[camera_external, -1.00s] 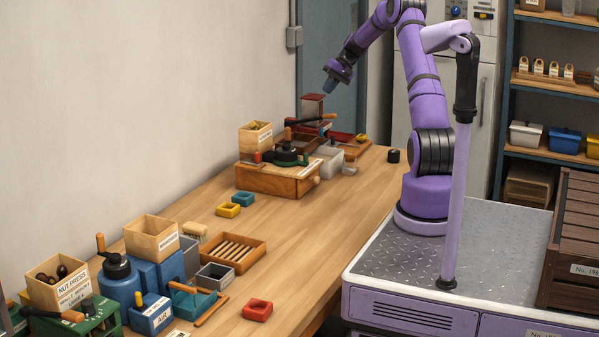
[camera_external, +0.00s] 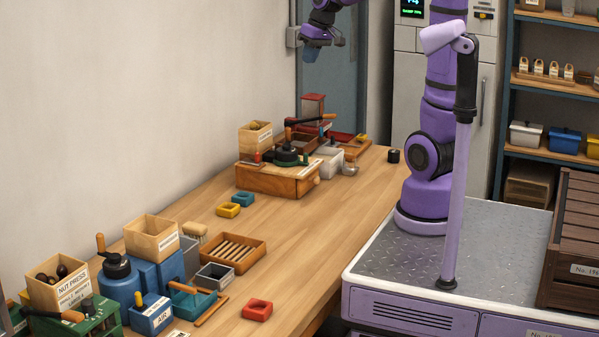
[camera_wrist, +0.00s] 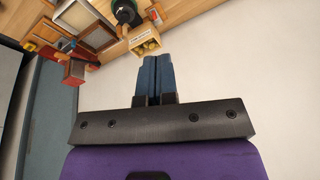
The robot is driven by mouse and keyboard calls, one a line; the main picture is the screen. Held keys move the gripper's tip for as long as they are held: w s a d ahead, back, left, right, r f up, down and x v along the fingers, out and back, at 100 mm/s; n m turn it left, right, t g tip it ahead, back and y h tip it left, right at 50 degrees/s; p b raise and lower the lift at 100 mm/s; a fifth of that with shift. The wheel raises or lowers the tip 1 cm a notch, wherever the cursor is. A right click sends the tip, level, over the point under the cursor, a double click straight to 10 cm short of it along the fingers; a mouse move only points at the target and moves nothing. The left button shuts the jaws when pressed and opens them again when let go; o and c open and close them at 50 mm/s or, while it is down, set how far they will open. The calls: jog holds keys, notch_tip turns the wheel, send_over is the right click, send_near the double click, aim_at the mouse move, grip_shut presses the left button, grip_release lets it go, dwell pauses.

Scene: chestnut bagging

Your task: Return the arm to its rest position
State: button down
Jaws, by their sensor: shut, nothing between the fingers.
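My gripper (camera_external: 310,55) is high in the air at the top of the external view, above the far end of the workbench, in front of the blue-grey door. In the wrist view my gripper (camera_wrist: 155,62) shows its two blue fingers close together, with nothing between them. My purple arm rises from the cart and reaches left, its upper part cut off by the top of the picture. The fingertips are apart from everything on the bench.
The wooden workbench (camera_external: 300,245) carries a wooden bin (camera_external: 255,139), a wooden box with a green-topped device (camera_external: 278,180), a slatted tray (camera_external: 233,254) and a blue press (camera_external: 120,278). Shelves (camera_external: 550,85) stand at the right. The air around my gripper looks clear.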

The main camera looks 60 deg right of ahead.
jog(key=s+a+f+n+t, duration=0.1)
jog(key=s+a, duration=0.4)
jog(key=s, duration=0.5)
jog(key=s+a+f+n+t, duration=0.1)
jog(key=s+a+n, duration=0.1)
jog(key=s+a, duration=0.4)
jog(key=s, duration=0.4)
jog(key=shift+s+f+h, duration=0.2)
jog(key=shift+f+h, duration=0.1)
jog(key=shift+h, duration=0.1)
jog(key=shift+w+r, duration=0.1)
jog(key=shift+w, duration=0.05)
dwell(1.5)
